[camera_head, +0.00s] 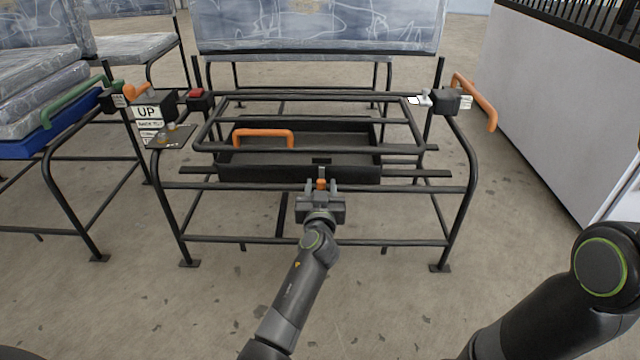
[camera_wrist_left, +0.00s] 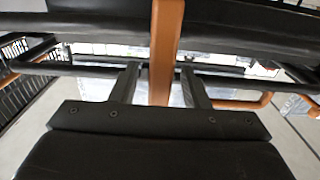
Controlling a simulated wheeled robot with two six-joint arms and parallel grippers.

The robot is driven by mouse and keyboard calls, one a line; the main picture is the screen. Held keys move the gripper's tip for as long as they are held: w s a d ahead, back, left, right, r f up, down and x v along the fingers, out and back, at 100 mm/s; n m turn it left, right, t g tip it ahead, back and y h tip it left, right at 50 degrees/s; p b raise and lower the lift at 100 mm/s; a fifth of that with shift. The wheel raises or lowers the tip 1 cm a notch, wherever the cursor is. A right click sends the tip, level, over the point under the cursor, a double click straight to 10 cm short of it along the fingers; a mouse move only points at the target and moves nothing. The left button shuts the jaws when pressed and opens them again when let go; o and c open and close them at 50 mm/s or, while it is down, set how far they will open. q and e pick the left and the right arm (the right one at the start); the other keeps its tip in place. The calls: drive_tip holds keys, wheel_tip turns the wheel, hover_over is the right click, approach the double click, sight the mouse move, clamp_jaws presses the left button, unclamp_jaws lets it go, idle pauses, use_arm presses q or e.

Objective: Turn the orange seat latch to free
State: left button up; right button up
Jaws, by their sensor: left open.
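The orange seat latch (camera_head: 321,183) is a small upright orange piece at the front edge of the black tray under the seat frame. My left gripper (camera_head: 321,189) is open, with its two fingers on either side of the latch. In the left wrist view the latch (camera_wrist_left: 165,45) is an orange bar standing between the two open fingers (camera_wrist_left: 160,80), with a visible gap on each side. I cannot tell how far the fingers reach past it. My right gripper is out of view.
The black seat frame (camera_head: 455,240) stands around the tray (camera_head: 230,172). An orange handle (camera_head: 263,132) lies over the tray, and another orange handle (camera_head: 478,97) is at the right. A sign reading UP (camera_head: 147,112) stands left. The floor in front is clear.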

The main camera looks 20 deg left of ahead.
use_arm(q)
clamp_jaws()
drive_tip(key=shift+d, duration=0.1)
idle(0.3)
drive_tip(key=shift+d+m, duration=0.2)
drive_tip(key=shift+m, duration=0.6)
drive_tip(key=shift+w+d+f+m+b, duration=0.15)
drive_tip(key=shift+d+f+m+b, duration=0.35)
drive_tip(key=shift+m, duration=2.25)
drive_tip(key=shift+w+d+f+m+b, duration=0.2)
drive_tip(key=shift+d+f+m, duration=0.5)
drive_tip(key=shift+m, duration=2)
drive_tip(key=shift+w+d+f+m+b, duration=0.15)
drive_tip(key=shift+d+f+m+b, duration=0.45)
drive_tip(key=shift+m, duration=2.15)
drive_tip(key=shift+a+f, duration=0.15)
drive_tip(key=shift+f, duration=0.05)
